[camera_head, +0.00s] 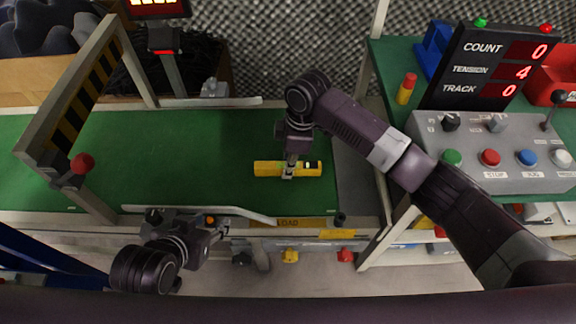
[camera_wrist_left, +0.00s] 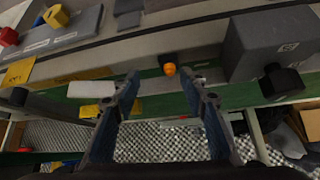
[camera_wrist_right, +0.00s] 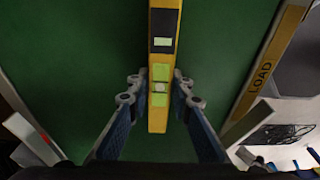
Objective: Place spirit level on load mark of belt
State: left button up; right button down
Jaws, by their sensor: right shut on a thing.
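My right gripper (camera_head: 289,171) is shut on the middle of the level, from above; I cannot tell if the level touches the belt. The yellow load mark label (camera_head: 288,223) is on the front rail, just nearer than the level; it reads LOAD in the right wrist view (camera_wrist_right: 262,75). My left gripper (camera_head: 215,225) is in front of the rail, and its fingers (camera_wrist_left: 160,95) are apart and empty.
A striped gate (camera_head: 75,110) with a red knob (camera_head: 82,163) spans the belt at left. A grey button panel (camera_head: 500,155) and a counter display (camera_head: 492,65) stand at right. A white guide bar (camera_head: 200,211) edges the belt's front. The belt's middle is clear.

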pick_arm(q)
jog(key=shift+w, duration=0.1)
pick_arm(e)
jog(key=shift+f, duration=0.1)
jog(key=c, duration=1.7)
grip_release()
jog(key=shift+c, duration=0.2)
pick_arm(q)
jog(key=shift+s+a, duration=0.1)
jog(key=shift+s, duration=0.2)
pick_arm(e)
jog(key=shift+r, duration=0.4)
jog(key=r, duration=0.2)
jog(key=r+p, duration=0.1)
jog(key=r, duration=0.1)
jog(key=d+r+p, duration=0.1)
jog(key=r, duration=0.1)
jog(key=shift+r, duration=0.1)
pick_arm(q)
jog(key=s+a+f+g+y+p, duration=0.1)
jog(key=s+g, duration=0.3)
jog(key=s, duration=0.4)
jog(key=shift+a, duration=0.7)
pick_arm(e)
jog(key=r, duration=0.5)
jog(key=shift+d, duration=0.4)
